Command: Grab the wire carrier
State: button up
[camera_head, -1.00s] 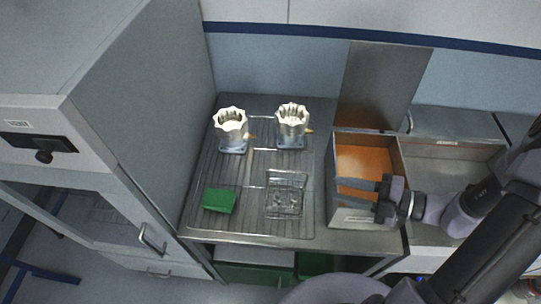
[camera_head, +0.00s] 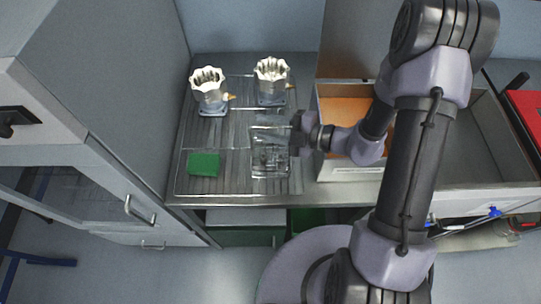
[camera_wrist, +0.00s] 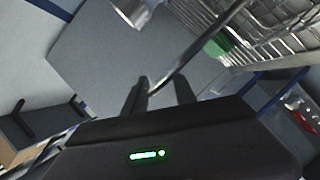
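The wire carrier (camera_head: 270,160) stands on the ribbed steel worktop, with a raised handle at its back. In the wrist view its wire mesh (camera_wrist: 275,28) fills the upper right, and a thick curved rod (camera_wrist: 198,50), which looks like its handle, runs down to the fingertips. My gripper (camera_head: 293,122) is at the upper right of the carrier, close to the handle. In the wrist view my gripper (camera_wrist: 163,92) has its two fingers apart, with the rod's lower end near the left finger. I cannot tell whether they touch.
Two white-rimmed machined housings (camera_head: 209,92) (camera_head: 272,82) stand behind the carrier. A green block (camera_head: 204,163) lies to its left. An open box with an orange interior (camera_head: 345,112) stands to the right, under my arm. A tall grey cabinet bounds the left.

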jog(key=shift+d+r, duration=0.1)
jog(key=shift+c, duration=0.2)
grip_shut()
dwell(1.1)
